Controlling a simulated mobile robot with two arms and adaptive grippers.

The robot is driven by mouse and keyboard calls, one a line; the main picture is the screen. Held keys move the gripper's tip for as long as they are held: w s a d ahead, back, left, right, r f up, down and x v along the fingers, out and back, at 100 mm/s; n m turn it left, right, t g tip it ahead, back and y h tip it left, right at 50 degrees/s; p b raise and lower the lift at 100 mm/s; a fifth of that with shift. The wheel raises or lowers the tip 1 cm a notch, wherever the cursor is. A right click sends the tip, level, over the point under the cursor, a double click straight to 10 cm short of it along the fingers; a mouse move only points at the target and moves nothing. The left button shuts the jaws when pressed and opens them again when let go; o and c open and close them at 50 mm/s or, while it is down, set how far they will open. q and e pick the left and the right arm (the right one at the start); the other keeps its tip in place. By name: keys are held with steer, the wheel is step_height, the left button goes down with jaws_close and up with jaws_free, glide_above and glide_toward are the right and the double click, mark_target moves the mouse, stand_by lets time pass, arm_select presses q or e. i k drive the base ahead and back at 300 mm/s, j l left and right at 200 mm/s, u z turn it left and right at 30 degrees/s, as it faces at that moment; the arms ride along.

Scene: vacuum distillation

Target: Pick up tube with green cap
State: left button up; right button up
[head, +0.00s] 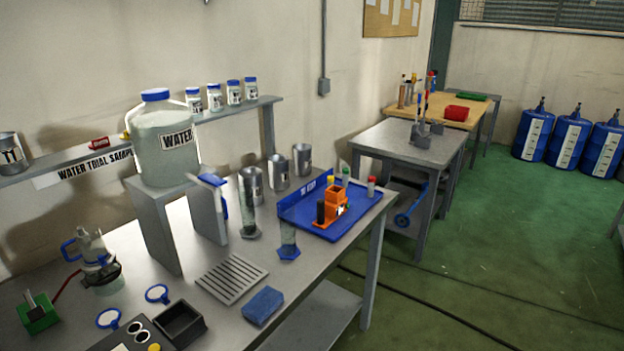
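A tube with a green cap (345,178) stands upright at the blue tray (352,222), near the right end of the long workbench. Its lower part is hidden behind an orange rack (334,203). A tube with a yellow cap (330,181) is to its left and a tube with a red cap (371,186) is to its right. Neither of my grippers shows in the head view.
A tall cylinder (249,205), a blue-based cylinder (289,243) and metal cups (302,160) stand left of the tray. A large water jar (166,150) sits on a raised stand. A blue sponge (263,305) lies in front. Green floor (480,260) is open at right.

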mark_target(345, 170)
steer(key=i+l+u, duration=0.2)
steer(key=u, duration=0.15)
steer(key=i+l+u, duration=0.15)
steer(key=l+u, duration=0.2)
steer(key=i+l+u, duration=0.1)
steer(key=l+u, duration=0.6)
steer(key=l, duration=0.15)
steer(key=i, duration=0.05)
